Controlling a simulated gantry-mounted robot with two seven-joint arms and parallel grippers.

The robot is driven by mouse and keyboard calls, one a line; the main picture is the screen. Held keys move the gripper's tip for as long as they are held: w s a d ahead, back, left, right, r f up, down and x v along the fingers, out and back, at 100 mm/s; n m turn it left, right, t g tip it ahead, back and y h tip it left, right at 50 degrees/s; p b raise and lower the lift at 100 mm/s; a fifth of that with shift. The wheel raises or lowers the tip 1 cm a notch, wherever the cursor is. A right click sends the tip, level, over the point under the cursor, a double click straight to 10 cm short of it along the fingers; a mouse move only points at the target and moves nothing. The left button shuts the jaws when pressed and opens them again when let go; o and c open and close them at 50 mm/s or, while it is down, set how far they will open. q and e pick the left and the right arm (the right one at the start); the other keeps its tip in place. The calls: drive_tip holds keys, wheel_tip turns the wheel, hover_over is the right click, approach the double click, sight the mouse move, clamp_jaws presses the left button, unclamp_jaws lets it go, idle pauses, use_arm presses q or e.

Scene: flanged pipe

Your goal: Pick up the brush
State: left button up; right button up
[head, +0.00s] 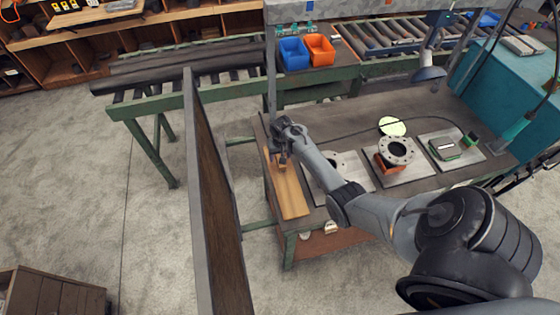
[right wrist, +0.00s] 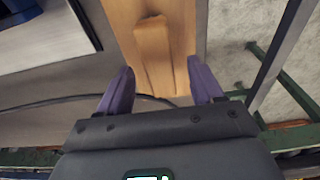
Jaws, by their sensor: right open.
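A wooden brush (right wrist: 152,55), seen as a light brown block with no bristles showing, lies on a flat wooden board (right wrist: 190,22). In the head view the board (head: 291,195) lies along the left edge of the dark workbench (head: 340,113). My right gripper (head: 283,158) is low over the far half of the board and mostly hides the brush there. In the right wrist view the gripper's two purple fingers (right wrist: 162,84) are spread and empty. The brush lies just ahead of the fingertips, roughly centred between them. My left gripper is not in view.
A flange ring (head: 397,151) rests on a red support on a metal plate. Another plate (head: 327,165) lies partly under my right arm. A plate with a device (head: 446,147) is farther right. A tall brown panel (head: 222,215) stands left of the bench. Blue (head: 294,54) and orange (head: 319,50) bins stand behind.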

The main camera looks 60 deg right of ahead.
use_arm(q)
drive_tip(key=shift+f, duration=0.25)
use_arm(e)
drive_tip(key=shift+w+d+f, duration=0.1)
drive_tip(key=shift+d+f, duration=0.1)
drive_tip(key=shift+f, duration=1.4)
drive_tip(key=shift+c, duration=0.3)
drive_tip(key=c, duration=1)
drive_tip(key=shift+c, duration=0.2)
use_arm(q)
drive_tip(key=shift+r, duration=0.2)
use_arm(e)
drive_tip(key=shift+r, duration=0.15)
